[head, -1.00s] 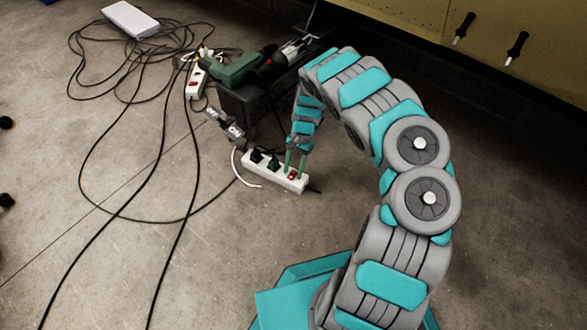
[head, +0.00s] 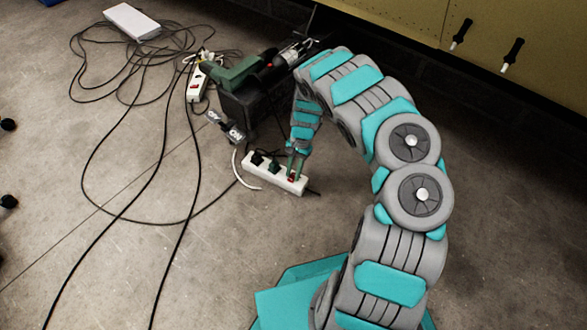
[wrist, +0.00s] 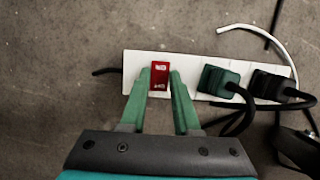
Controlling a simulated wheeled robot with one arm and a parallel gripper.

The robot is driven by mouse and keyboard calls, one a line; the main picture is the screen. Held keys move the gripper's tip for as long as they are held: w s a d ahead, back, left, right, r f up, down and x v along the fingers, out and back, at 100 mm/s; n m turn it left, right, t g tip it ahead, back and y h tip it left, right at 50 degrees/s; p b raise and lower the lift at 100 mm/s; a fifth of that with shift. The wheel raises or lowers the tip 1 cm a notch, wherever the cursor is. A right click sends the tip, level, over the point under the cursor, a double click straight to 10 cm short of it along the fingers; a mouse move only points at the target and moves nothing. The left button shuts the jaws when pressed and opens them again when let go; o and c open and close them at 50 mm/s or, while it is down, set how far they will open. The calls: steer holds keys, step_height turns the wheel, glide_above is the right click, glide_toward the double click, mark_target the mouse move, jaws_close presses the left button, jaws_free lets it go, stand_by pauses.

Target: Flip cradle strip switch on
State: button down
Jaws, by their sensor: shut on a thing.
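A white power strip (head: 258,179) lies on the floor left of my arm, and it also shows in the wrist view (wrist: 197,68). Its red rocker switch (wrist: 159,76) sits near the end away from the plugs; it shows small in the head view (head: 291,179). My gripper (wrist: 160,74), also in the head view (head: 295,168), points down at the strip. Its two green fingers are shut on the red switch, one on each side. The rocker's on or off position cannot be told. Two dark plugs (wrist: 220,80) fill sockets beside it.
A second white strip with a red switch (head: 195,84) lies farther back among tangled black cables. A dark box (head: 245,105) carrying a green tool (head: 236,72) stands just behind. A white cable (head: 241,173) curls beside the near strip.

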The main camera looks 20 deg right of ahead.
mark_target(294, 175)
steer(key=shift+w+a+r+p, duration=0.1)
steer(key=shift+a+r+p, duration=0.1)
steer(key=shift+r+p, duration=0.2)
steer(key=p, duration=0.1)
steer(key=t+h+p, duration=0.1)
steer(key=p, duration=0.1)
steer(key=shift+s+a, duration=0.1)
steer(key=shift+s, duration=0.15)
steer(key=shift+f+t+h+p, duration=0.25)
steer(key=shift+t+h+p, duration=0.05)
steer(key=shift+p, duration=0.4)
steer(key=c, duration=0.6)
jaws_free()
steer(key=shift+s+f, duration=0.1)
steer(key=shift+c, duration=0.2)
step_height(294, 175, up, 8)
steer(key=shift+w+d, duration=0.35)
steer(key=shift+f, duration=0.1)
